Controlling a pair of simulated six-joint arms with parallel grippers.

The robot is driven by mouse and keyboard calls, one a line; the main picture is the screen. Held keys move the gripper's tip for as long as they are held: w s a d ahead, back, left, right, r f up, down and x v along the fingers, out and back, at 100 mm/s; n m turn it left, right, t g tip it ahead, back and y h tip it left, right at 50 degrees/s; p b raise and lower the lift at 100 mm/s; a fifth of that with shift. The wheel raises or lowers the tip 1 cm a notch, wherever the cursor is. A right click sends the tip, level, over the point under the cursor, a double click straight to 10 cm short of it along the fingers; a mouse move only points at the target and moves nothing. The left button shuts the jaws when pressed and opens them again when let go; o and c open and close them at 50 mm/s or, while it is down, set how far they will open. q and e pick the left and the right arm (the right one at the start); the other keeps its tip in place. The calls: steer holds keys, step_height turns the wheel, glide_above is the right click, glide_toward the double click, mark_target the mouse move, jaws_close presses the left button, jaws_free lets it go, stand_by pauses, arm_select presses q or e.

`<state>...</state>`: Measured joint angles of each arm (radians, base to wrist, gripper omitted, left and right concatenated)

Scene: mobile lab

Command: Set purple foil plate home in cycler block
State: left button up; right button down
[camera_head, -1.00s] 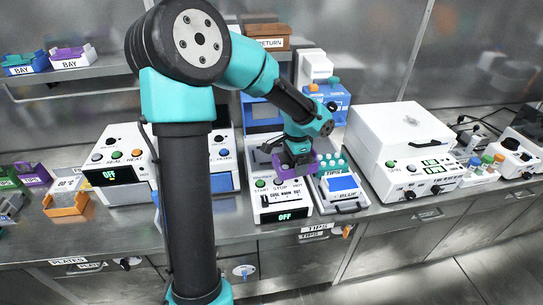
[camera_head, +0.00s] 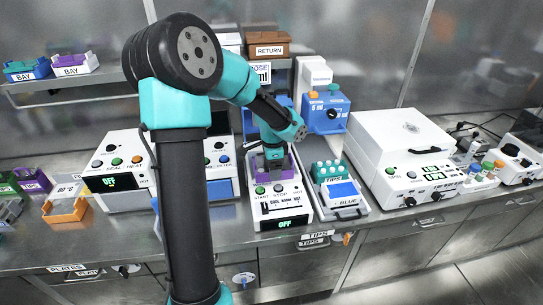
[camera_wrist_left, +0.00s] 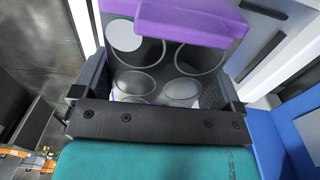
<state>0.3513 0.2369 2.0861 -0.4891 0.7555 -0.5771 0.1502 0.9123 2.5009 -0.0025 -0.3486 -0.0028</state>
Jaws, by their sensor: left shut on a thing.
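The purple foil plate (camera_wrist_left: 190,22) shows in the left wrist view as a purple raised edge beside a grey face with several large round wells. My left gripper (camera_wrist_left: 160,88) is shut on it, one finger at each side. In the head view my left gripper (camera_head: 274,160) points down over the rear of the white cycler (camera_head: 283,208), which has START and STOP buttons and an OFF display. A little purple shows by the fingers there. The cycler block is mostly hidden behind the gripper, so I cannot tell whether the plate touches it. My right gripper is not in view.
A large white machine (camera_head: 408,150) is farther right. A blue dispenser (camera_head: 326,112) stands behind. A white heater box (camera_head: 118,170) and an orange rack (camera_head: 65,211) are left.

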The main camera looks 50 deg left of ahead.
arm_select(q)
steer(key=w+a, duration=0.4)
steer(key=a, duration=0.1)
steer(key=w+a+f, duration=0.1)
steer(key=w+a, duration=0.2)
steer(key=shift+w+a, duration=0.1)
steer(key=shift+a, duration=0.05)
steer(key=shift+w+a, duration=0.15)
steer(key=shift+a+f, duration=0.1)
steer(key=shift+f, duration=1.7)
steer(key=shift+f, duration=0.15)
steer(key=o, duration=0.7)
